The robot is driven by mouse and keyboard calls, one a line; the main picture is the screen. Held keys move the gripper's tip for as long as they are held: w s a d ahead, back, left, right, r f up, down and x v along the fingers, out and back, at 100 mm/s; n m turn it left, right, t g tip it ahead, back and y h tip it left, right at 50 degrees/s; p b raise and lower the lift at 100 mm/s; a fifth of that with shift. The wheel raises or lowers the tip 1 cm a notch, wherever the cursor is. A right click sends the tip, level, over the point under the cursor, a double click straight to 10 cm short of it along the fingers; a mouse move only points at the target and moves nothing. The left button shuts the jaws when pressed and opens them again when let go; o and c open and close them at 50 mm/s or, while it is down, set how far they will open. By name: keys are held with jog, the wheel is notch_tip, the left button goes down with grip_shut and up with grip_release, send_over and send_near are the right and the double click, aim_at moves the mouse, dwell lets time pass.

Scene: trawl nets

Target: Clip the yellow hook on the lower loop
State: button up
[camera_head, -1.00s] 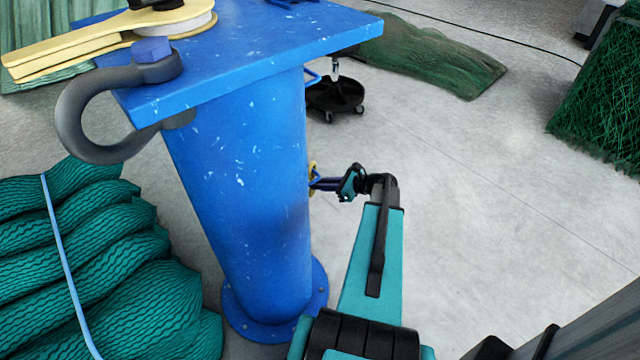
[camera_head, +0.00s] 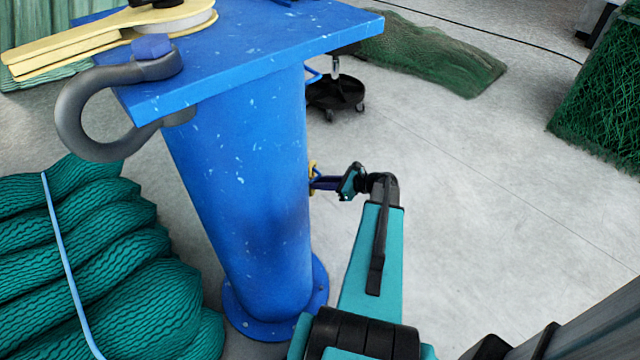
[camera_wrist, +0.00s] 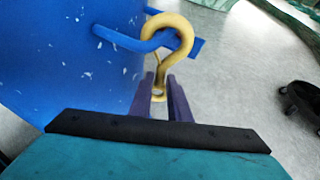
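The yellow hook (camera_wrist: 186,38) is at the side of the blue post, with its curved end up and its eye toward me in the wrist view. The blue lower loop (camera_wrist: 122,38) sticks out from the post, and its bar crosses the mouth of the hook. The hook's curve goes over the bar, and part of its tip is hidden. My gripper (camera_wrist: 161,78) has its purple fingers on both sides of the hook's eye and appears shut on it. In the head view my gripper (camera_head: 325,183) is small beside the post, and the hook (camera_head: 312,178) is mostly hidden.
The blue post (camera_head: 240,180) carries a tabletop (camera_head: 270,50) with a grey shackle (camera_head: 80,115) at its edge. Green netting (camera_head: 110,270) lies at left. A black wheeled stool (camera_head: 336,95) stands behind.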

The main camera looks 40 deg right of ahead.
jog(key=o, duration=0.4)
jog(key=shift+c, duration=0.2)
jog(key=v, duration=1.3)
jog(key=shift+s+d+r, duration=0.15)
jog(key=shift+s+d, duration=0.05)
jog(key=shift+s, duration=0.15)
jog(key=shift+s, duration=0.1)
